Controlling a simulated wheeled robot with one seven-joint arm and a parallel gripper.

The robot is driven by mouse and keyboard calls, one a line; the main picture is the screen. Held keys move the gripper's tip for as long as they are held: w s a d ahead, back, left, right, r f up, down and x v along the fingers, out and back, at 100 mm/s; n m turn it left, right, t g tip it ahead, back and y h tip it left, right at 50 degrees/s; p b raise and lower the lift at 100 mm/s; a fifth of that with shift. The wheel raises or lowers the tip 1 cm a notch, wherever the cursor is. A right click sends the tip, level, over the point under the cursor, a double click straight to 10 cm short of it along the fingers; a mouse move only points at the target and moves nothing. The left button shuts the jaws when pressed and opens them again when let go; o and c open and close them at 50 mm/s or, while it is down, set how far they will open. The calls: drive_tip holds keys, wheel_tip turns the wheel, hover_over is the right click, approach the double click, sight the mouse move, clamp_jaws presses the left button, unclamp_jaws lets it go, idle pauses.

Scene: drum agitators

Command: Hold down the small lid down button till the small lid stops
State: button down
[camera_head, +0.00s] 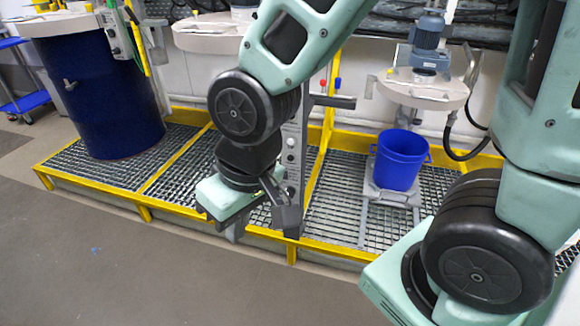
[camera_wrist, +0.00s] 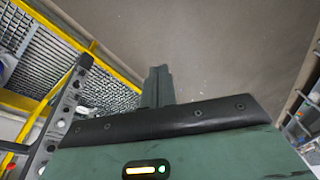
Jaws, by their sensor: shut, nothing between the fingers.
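The small lid (camera_head: 425,92) is a pale round cover with a blue motor (camera_head: 428,42) on top. It hangs above a small blue bucket (camera_head: 399,160), with a visible gap between them. A grey control box (camera_head: 292,147) with small round buttons stands left of the bucket, partly hidden behind my arm. Which button is lid down cannot be read. My gripper (camera_head: 236,232) is in front of and below the box, pointing down, apart from the buttons. In the wrist view its fingers (camera_wrist: 158,86) are together and empty, with floor beyond.
A large dark blue drum (camera_head: 108,95) stands at the left on a grated platform with yellow edging (camera_head: 180,208). A yellow post (camera_head: 330,110) rises beside the control box. The floor (camera_head: 170,275) in front is clear.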

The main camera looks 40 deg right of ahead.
sight(291, 158)
drive_tip(key=w+d+f+m+t+y+b, duration=0.1)
drive_tip(key=w+d+f+m+t+b, duration=0.25)
drive_tip(key=w+f+m, duration=0.4)
drive_tip(key=w+d+f+m+t+b, duration=0.25)
drive_tip(key=w+f+m+b, duration=0.25)
drive_tip(key=w+f, duration=0.45)
drive_tip(key=w+d+f+m+t+h+b, duration=0.1)
drive_tip(key=w+d+f+m+h+b, duration=0.1)
drive_tip(key=d+m, duration=0.3)
drive_tip(key=w+d+f+m+t+h+b, duration=0.2)
drive_tip(key=w+d+m, duration=0.3)
drive_tip(key=d, duration=0.3)
drive_tip(key=w+d+f+m+t+h+b, duration=0.1)
drive_tip(key=w+d+f+m+t+b, duration=0.1)
drive_tip(key=d, duration=0.5)
wheel_tip(291, 158, down, 3)
drive_tip(key=w+m+b, duration=0.1)
drive_tip(key=m+b, duration=0.1)
drive_tip(key=m, duration=0.1)
drive_tip(key=shift+w+r+h, duration=0.2)
drive_tip(key=shift+w+h, duration=0.2)
drive_tip(key=shift+d, duration=0.15)
drive_tip(key=shift+w+d, duration=0.9)
drive_tip(key=shift+d, duration=0.25)
drive_tip(key=shift+w+d, duration=0.9)
drive_tip(key=shift+d, duration=0.2)
drive_tip(key=shift+w+d, duration=0.9)
drive_tip(key=shift+d, duration=0.25)
drive_tip(key=shift+w+d, duration=0.1)
